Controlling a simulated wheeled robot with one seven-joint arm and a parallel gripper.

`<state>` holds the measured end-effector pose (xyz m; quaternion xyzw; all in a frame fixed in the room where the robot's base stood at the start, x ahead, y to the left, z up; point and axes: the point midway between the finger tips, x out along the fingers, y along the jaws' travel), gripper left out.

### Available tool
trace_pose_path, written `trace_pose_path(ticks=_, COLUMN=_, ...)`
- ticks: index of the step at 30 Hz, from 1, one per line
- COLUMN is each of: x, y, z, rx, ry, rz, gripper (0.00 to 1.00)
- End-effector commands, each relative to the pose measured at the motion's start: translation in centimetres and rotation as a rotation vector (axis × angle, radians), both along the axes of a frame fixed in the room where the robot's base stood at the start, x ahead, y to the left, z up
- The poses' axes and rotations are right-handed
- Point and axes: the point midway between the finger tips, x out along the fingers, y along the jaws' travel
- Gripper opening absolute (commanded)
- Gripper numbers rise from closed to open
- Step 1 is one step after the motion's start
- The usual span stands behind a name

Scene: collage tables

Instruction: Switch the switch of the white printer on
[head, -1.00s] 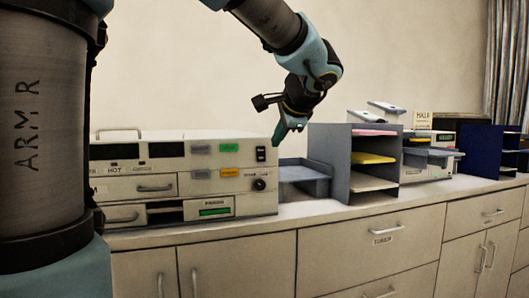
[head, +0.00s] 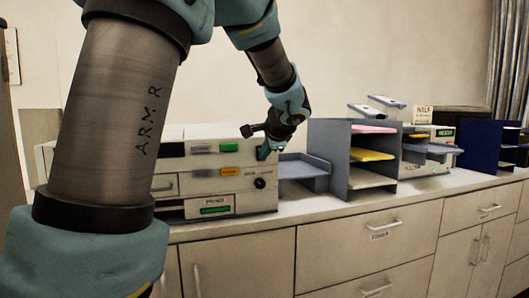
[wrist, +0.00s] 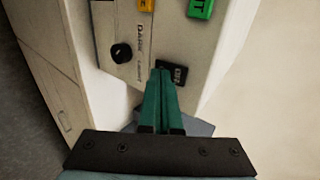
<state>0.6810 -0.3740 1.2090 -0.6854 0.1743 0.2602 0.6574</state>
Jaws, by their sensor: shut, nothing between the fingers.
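The white printer (head: 228,184) stands on the counter left of centre in the head view; my arm hides part of its left side. Its front also shows in the wrist view (wrist: 205,50). The black rocker switch (wrist: 178,72) is on the front panel, partly covered by my fingertips in the wrist view; in the head view my gripper hides it. My gripper (head: 263,153) is shut and empty, its green fingers (wrist: 160,74) pointing at the panel by the switch's left part. I cannot tell whether they touch it.
A black knob (head: 260,183) sits below the switch, with green and orange labels nearby. A grey tray (head: 304,170) and a grey shelf organiser (head: 338,160) stand to the right. Another white machine (head: 443,137) and a blue organiser (head: 481,145) are farther right. Drawers line the counter front.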

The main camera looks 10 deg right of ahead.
Motion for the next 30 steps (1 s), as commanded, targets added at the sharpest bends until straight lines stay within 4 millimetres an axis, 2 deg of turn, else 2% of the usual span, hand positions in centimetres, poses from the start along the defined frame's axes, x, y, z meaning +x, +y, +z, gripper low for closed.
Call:
trace_pose_path(ticks=15, x=0.6, y=0.0, z=-1.2, rx=0.008, ry=-0.078, rz=-0.002, gripper=0.0)
trace_pose_path(ticks=17, x=0.6, y=0.0, z=-0.4, rx=0.011, ry=-0.079, rz=-0.002, gripper=0.0)
trace_pose_path(ticks=24, x=0.6, y=0.1, z=-0.3, rx=0.012, ry=-0.078, rz=-0.001, gripper=0.0)
trace_pose_path(ticks=30, x=0.7, y=0.1, z=0.7, rx=0.011, ry=-0.081, rz=-0.001, gripper=0.0)
